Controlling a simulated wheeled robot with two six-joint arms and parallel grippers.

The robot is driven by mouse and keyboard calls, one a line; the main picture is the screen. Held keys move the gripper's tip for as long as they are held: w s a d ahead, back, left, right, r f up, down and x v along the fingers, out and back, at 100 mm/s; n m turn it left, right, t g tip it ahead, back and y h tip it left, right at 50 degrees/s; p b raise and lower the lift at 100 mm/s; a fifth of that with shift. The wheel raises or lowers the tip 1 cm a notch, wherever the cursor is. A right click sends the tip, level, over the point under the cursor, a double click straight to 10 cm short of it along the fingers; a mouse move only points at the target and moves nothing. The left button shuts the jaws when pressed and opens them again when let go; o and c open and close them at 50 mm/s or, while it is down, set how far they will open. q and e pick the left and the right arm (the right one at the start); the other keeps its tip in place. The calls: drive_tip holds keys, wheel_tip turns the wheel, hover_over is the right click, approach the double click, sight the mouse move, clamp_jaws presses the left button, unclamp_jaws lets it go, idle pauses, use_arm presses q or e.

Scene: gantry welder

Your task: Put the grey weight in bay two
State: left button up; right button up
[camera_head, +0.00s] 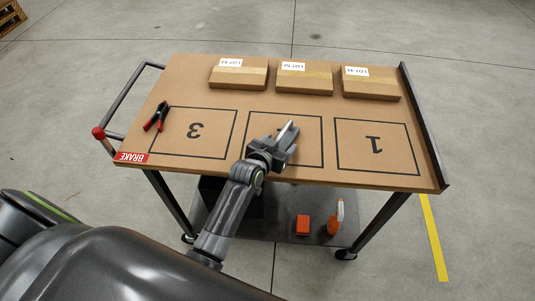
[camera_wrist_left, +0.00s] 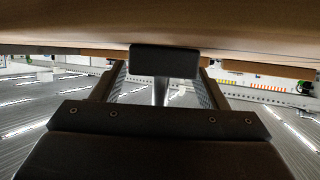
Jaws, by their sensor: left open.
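The cart top has three black-outlined bays, marked upside down: bay 3 (camera_head: 193,131) at left, bay two (camera_head: 313,122) in the middle and bay 1 (camera_head: 375,143) at right. My left gripper (camera_head: 283,145) is over bay two, covering most of its number, with its jaws open. In the wrist view, whose picture is upside down, the dark grey weight (camera_wrist_left: 165,61) appears against the brown board, between and beyond the open fingers. Its pale metal post (camera_wrist_left: 160,92) stands between them; a silver bar (camera_head: 287,131) shows there in the head view. My right gripper is not in view.
Three cardboard boxes with lot labels (camera_head: 239,73) (camera_head: 304,77) (camera_head: 370,83) line the far edge. A red-and-black clamp (camera_head: 157,117) lies left of bay 3. A raised dark rail (camera_head: 423,125) bounds the right edge. Orange items (camera_head: 302,225) sit on the lower shelf.

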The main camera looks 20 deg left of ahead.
use_arm(q)
drive_tip(key=b+v, duration=0.1)
drive_tip(key=v, duration=0.9)
drive_tip(key=shift+s, duration=0.1)
drive_tip(key=s+a+f+n+g+y, duration=0.15)
drive_tip(key=s+a+g, duration=0.4)
drive_tip(key=s, duration=0.75)
drive_tip(key=s+a+f+g+y, duration=0.25)
drive_tip(key=s+a+g, duration=0.3)
drive_tip(key=s, duration=0.75)
wheel_tip(320, 180, down, 27)
drive_tip(key=a+h, duration=0.1)
drive_tip(key=a, duration=0.1)
drive_tip(key=s+d+f+g, duration=0.1)
drive_tip(key=s+f, duration=1.3)
drive_tip(key=shift+s+d+f+h, duration=0.3)
drive_tip(key=shift+s+f, duration=0.1)
